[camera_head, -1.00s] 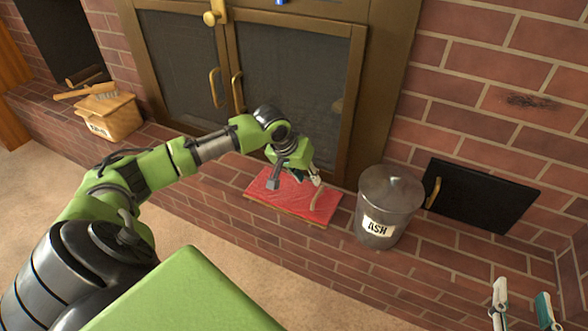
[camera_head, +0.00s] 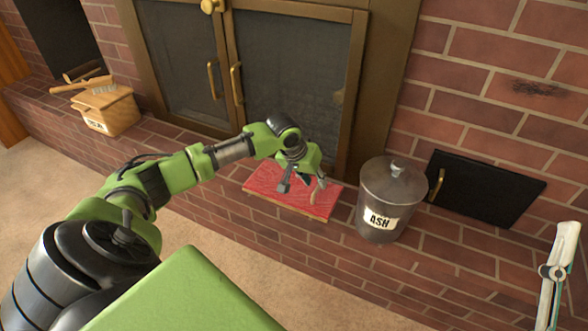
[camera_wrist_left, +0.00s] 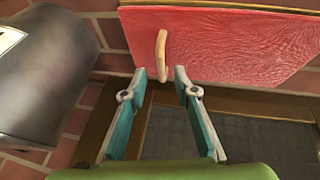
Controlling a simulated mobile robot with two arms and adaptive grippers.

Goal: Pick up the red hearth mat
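The red hearth mat (camera_head: 262,190) lies flat on the brick hearth ledge in front of the fireplace doors. It also shows in the left wrist view (camera_wrist_left: 235,45), where a pale tan loop-like handle (camera_wrist_left: 162,55) sits near its left end. My left gripper (camera_head: 312,188) is over the right part of the mat and hides some of it. In the left wrist view its two teal and white fingers (camera_wrist_left: 160,73) are spread apart, with the handle just beyond the gap between their tips. My right gripper (camera_head: 556,275) shows at the lower right, away from the mat; its fingers overlap in view.
A metal ash bin (camera_head: 388,200) stands right of the mat, close to my left gripper. A small black door (camera_head: 487,188) is in the wall beyond it. A wooden box (camera_head: 108,112) with a brush stands far left on the ledge. Fireplace doors (camera_head: 285,85) rise behind the mat.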

